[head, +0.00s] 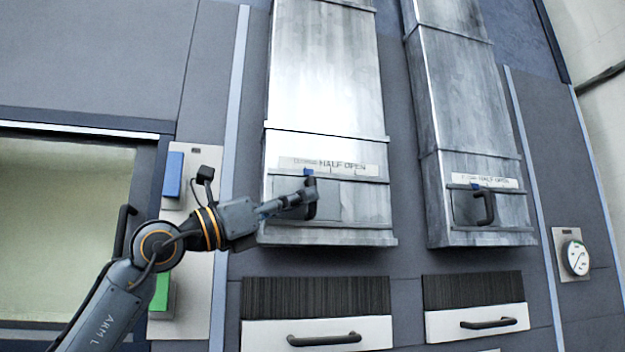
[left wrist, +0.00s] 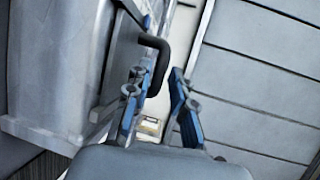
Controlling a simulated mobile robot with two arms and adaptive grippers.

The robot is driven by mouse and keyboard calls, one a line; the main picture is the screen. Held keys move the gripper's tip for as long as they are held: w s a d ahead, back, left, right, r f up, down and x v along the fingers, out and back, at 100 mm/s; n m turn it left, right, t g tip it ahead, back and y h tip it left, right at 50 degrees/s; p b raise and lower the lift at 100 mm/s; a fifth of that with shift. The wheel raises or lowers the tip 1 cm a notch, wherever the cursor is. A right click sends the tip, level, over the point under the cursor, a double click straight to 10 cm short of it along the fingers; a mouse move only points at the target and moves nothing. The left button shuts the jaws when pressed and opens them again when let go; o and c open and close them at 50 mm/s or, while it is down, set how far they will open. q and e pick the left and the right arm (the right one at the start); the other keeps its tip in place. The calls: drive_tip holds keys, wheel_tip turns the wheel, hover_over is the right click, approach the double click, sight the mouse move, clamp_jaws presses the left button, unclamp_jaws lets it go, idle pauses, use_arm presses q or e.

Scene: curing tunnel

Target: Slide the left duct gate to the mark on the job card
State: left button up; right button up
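The left duct gate (head: 328,204) is a grey plate low on the left metal duct, with an upright black handle (head: 311,198). A scale strip (head: 345,165) above it reads CLOSED, HALF, OPEN; its blue pointer (head: 308,172) is near the CLOSED end, left of HALF. My left gripper (head: 300,197) is at this handle. In the left wrist view its blue-padded fingers (left wrist: 160,103) are apart, and the black handle (left wrist: 157,60) reaches between them, nearer the left finger. Contact is unclear. My right gripper is out of view. I cannot make out a job card.
The right duct has its own gate with a black handle (head: 486,208) and blue pointer. Below are two drawers with dark handles (head: 325,339). A blue block (head: 173,174) and a green block (head: 160,292) are on a left panel. A round dial (head: 575,258) is at right.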

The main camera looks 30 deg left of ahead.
use_arm(q)
drive_tip(key=shift+p+x, duration=0.5)
drive_tip(key=shift+x, duration=1.1)
drive_tip(key=shift+c, duration=0.2)
clamp_jaws()
drive_tip(key=shift+s, duration=0.1)
